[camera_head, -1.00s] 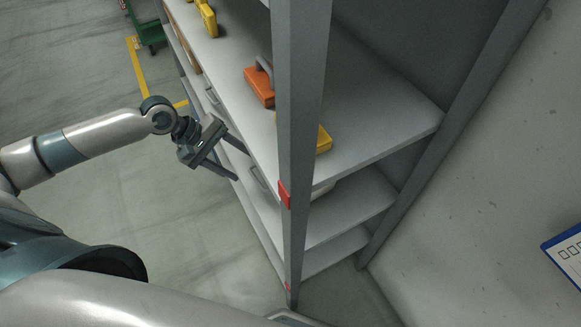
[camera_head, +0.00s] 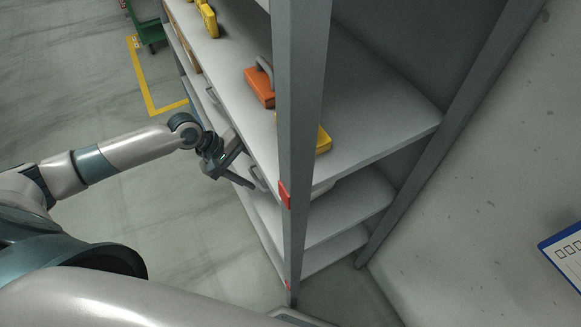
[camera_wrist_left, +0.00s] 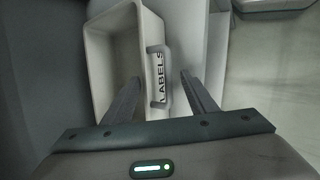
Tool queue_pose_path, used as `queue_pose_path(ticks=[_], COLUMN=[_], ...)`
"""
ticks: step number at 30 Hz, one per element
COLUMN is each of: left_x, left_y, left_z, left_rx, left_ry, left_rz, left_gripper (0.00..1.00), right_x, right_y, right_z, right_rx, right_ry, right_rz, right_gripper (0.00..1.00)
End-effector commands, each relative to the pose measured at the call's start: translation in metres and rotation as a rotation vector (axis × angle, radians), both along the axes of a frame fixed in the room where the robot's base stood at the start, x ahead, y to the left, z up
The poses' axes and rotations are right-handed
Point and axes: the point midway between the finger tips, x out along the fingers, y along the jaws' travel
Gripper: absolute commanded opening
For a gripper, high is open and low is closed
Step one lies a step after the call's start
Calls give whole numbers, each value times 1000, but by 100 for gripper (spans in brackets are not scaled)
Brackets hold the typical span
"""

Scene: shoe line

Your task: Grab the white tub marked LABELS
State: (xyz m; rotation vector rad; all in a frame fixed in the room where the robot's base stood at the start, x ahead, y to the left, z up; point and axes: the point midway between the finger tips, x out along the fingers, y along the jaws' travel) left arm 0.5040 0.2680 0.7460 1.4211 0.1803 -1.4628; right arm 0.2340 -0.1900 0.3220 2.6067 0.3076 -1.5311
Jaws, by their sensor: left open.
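The white tub (camera_wrist_left: 100,62) marked LABELS fills the left-centre of the left wrist view. My left gripper (camera_wrist_left: 158,77) is open, with one finger on each side of the handle; I see no clear contact. In the head view my left gripper (camera_head: 246,168) is at the front edge of the shelf unit, just below the upper shelf. The tub is mostly hidden there by the shelf and post. My right gripper is not in view.
The grey shelf unit (camera_head: 370,115) has a thick front post (camera_head: 300,120) close to the right of my left gripper. An orange case (camera_head: 260,88) and yellow items (camera_head: 322,140) sit on its upper shelf. Open floor lies left of the unit.

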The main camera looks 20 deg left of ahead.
Motion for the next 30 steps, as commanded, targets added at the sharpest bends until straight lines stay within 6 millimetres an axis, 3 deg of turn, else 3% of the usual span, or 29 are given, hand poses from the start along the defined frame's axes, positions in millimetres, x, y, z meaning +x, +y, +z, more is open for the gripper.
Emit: queue_pose_path(ticks=[9, 24, 29, 30], left_x=[9, 9, 9, 8], left_y=[-20, -20, -20, -20], left_z=[-27, -29, -29, -29], left_rx=[0, 0, 1, 1], left_ry=[-1, -1, 0, 0], left_rz=[-1, -1, -1, -1], left_gripper=[52, 52, 14, 10], right_x=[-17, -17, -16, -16], right_y=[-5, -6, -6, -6], right_z=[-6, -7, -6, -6], right_rx=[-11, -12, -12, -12], right_ry=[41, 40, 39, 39], right_rz=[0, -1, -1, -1], right_gripper=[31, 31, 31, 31])
